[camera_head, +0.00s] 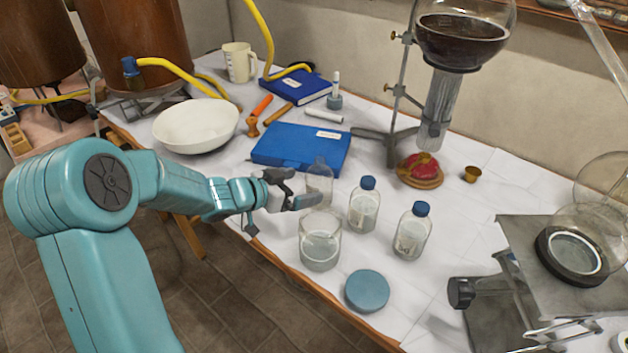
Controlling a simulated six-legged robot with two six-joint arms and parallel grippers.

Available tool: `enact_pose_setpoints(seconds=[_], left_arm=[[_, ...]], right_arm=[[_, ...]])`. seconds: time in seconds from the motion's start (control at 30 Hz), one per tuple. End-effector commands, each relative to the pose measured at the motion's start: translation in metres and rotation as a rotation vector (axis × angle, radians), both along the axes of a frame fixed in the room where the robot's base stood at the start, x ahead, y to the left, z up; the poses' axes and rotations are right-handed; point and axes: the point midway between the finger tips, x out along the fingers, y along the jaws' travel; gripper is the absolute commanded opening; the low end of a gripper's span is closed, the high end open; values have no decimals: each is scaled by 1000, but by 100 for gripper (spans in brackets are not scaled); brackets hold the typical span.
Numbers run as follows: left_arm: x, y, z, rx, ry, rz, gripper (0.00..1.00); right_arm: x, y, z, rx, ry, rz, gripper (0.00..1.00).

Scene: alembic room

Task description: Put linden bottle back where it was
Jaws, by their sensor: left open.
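My left gripper (294,189) reaches in from the left and is open, above the front part of the white-covered table. A clear glass vessel, perhaps a bottle (320,176), stands right by its fingertips; no blue cap shows on it and its lower part is partly hidden. I cannot tell whether the fingers touch it. Two clear bottles with blue caps stand upright to the right, one nearer the gripper (363,208) and one further right (411,235). Their labels are too small to read, so I cannot tell which is the linden bottle. My right gripper is not in view.
An open glass jar (320,246) and a blue round lid (367,291) are near the front edge. A blue book (299,147) lies behind the gripper, a white bowl (196,127) at left. A stand with a dark flask (461,40) and a metal platform (530,262) are at right.

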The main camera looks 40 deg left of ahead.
Motion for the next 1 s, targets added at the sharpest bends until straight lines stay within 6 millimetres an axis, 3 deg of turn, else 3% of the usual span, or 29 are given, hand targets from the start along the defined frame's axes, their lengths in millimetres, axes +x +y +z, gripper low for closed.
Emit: enact_pose_setpoints(seconds=[0.1,0.3,1.0], left_arm=[[-23,7,12,0,1,4,100],[-44,13,20,0,0,2,100],[-48,13,20,-1,0,0,100]], right_arm=[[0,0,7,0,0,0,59],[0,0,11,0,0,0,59],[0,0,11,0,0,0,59]])
